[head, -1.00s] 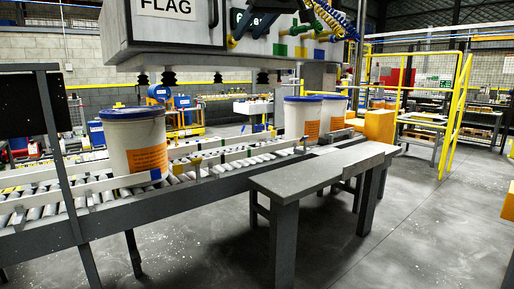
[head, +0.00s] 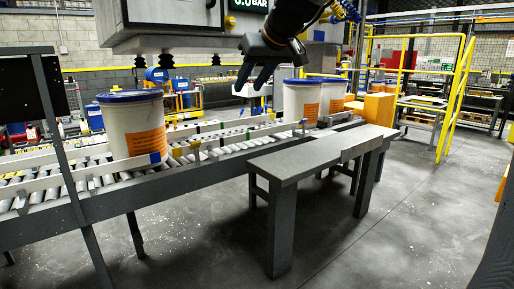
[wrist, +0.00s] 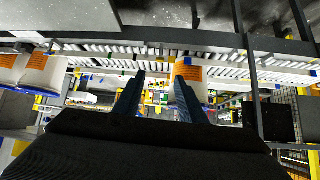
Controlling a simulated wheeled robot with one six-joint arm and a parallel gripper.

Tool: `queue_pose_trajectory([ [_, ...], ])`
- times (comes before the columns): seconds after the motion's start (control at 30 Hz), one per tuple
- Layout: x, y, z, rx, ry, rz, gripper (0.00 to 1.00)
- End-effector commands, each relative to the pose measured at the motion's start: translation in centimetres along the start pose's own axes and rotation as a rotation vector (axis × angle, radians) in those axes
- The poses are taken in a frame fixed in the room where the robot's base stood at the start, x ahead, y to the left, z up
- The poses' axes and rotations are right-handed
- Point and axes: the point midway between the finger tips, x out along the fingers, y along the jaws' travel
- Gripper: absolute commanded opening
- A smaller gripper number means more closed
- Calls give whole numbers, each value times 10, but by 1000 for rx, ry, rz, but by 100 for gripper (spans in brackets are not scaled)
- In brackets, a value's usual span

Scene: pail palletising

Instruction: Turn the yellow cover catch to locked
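My gripper (head: 252,82) hangs from the upper middle of the head view, in front of the grey cabinet and above the conveyor. Its two dark fingers are apart with nothing between them; the wrist view shows the same gap (wrist: 157,100). A small yellow tab (head: 196,154) stands upright at the conveyor's near rail, below and left of my gripper and apart from it. It may be the yellow cover catch, but I cannot tell. A yellow knob (head: 230,21) also sits on the cabinet. No locked or unlocked marking is readable.
A white pail with blue lid (head: 133,125) stands on the roller conveyor (head: 95,215) at left. A second pail (head: 301,99) and another stand behind, right of my gripper. A blue tab (head: 155,157) is on the near rail. A grey bench (head: 300,160) stands in front; the floor right is clear.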

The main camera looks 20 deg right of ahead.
Motion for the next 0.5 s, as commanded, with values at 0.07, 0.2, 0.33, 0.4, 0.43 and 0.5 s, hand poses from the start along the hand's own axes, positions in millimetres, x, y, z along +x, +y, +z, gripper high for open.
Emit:
queue_pose_trajectory([
  [0.07, 7, -2, 13, 10, -27, -1, 37],
  [0.2, 18, -4, 36, 29, -71, -1, 37],
  [0.33, 27, -6, 58, 47, -111, 0, 37],
  [0.4, 32, -7, 69, 55, -132, 1, 37],
  [0.43, 34, -8, 74, 60, -142, 2, 37],
  [0.5, 38, -9, 86, 68, -164, 2, 37],
])
